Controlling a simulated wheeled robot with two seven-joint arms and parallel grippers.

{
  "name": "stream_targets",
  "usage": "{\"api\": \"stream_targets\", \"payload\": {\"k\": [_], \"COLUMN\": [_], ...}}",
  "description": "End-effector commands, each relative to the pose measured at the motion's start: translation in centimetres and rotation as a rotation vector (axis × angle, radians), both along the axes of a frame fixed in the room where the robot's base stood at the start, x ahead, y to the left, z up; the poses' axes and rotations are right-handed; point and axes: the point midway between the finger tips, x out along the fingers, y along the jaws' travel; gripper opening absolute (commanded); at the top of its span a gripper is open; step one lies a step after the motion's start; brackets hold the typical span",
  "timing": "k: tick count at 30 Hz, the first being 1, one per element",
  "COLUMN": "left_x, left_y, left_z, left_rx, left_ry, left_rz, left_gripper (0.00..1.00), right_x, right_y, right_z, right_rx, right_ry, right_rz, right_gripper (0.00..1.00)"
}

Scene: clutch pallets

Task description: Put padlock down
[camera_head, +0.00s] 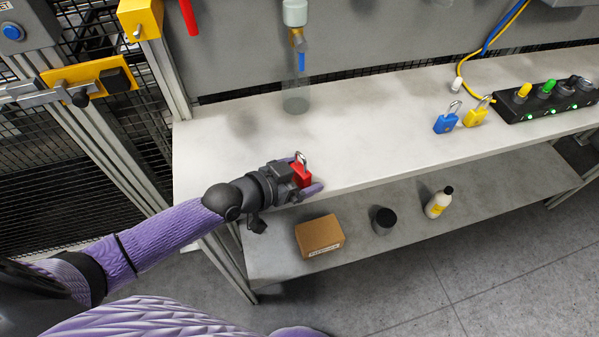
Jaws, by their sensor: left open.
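A red padlock (301,176) with a silver shackle stands upright at the front edge of the grey workbench (370,125). My left gripper (306,175) reaches in from the left, and its fingers are open around the red padlock. The padlock appears to rest on the bench top, but its underside is partly hidden by the near finger. A blue padlock (446,122) and a yellow padlock (477,113) stand farther right on the bench. My right gripper is not in view.
A black box with coloured plugs (548,97) sits at the bench's right. The lower shelf (400,215) holds a cardboard box (319,236), a dark jar (384,220) and a white bottle (438,202). The bench middle is clear.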

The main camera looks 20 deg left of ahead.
Motion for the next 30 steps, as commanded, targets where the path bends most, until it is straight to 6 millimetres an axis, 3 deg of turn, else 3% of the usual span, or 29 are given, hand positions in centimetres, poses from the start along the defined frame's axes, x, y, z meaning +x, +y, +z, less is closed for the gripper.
{"api": "stream_targets", "payload": {"k": [5,18,30], "left_x": [-0.9,-8.7,-9.3], "left_y": [0.6,5.7,6.1], "left_z": [0.8,4.7,4.9], "left_rx": [0.002,0.003,-0.001], "left_ry": [0.002,0.003,-0.001], "left_rz": [0.002,0.0,-0.001], "left_gripper": [1.0,1.0,1.0], "right_x": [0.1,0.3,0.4], "right_y": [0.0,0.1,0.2], "right_z": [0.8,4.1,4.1], "right_rx": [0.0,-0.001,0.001], "right_ry": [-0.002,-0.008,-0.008], "right_rz": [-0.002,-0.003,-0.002], "right_gripper": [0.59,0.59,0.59]}}
